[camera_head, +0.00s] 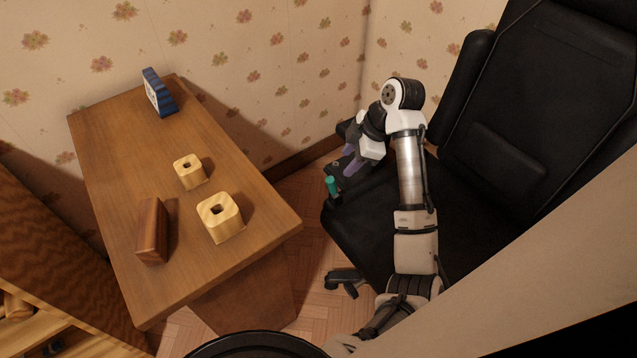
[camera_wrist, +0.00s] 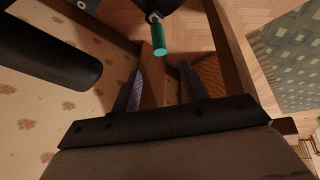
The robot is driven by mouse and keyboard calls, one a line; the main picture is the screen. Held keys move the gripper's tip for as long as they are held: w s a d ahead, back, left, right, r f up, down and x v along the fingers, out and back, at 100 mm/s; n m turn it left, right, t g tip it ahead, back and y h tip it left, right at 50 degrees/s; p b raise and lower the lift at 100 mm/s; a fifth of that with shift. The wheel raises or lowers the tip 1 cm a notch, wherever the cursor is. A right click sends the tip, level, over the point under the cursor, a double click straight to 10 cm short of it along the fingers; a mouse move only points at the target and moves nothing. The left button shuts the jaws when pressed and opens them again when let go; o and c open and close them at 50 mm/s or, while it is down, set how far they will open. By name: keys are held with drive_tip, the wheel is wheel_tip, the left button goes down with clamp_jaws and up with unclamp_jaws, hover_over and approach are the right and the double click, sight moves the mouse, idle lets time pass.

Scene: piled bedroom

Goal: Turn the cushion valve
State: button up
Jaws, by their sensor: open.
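The cushion valve (camera_head: 331,187) is a small teal cylinder at the left front edge of the black office chair's seat (camera_head: 370,225). In the wrist view the valve (camera_wrist: 158,38) shows at the top centre, on a short metal stem that meets a dark surface. My gripper (camera_head: 349,163) is just above and to the right of the valve in the head view. In the wrist view my gripper (camera_wrist: 161,68) has its two purple fingers spread apart, with nothing between them. The valve lies beyond the fingertips, with no contact visible.
A wooden desk (camera_head: 110,185) at left holds two pale blocks with holes (camera_head: 189,172) (camera_head: 220,217), a brown block (camera_head: 152,231) and a blue clock-like object (camera_head: 158,93). The chair's armrest (camera_wrist: 45,55) is close in the wrist view. Floor shows between desk and chair.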

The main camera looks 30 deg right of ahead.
sight(332, 179)
drive_tip(key=b+x, duration=0.3)
drive_tip(key=x, duration=1)
drive_tip(key=shift+a+f, duration=0.1)
clamp_jaws()
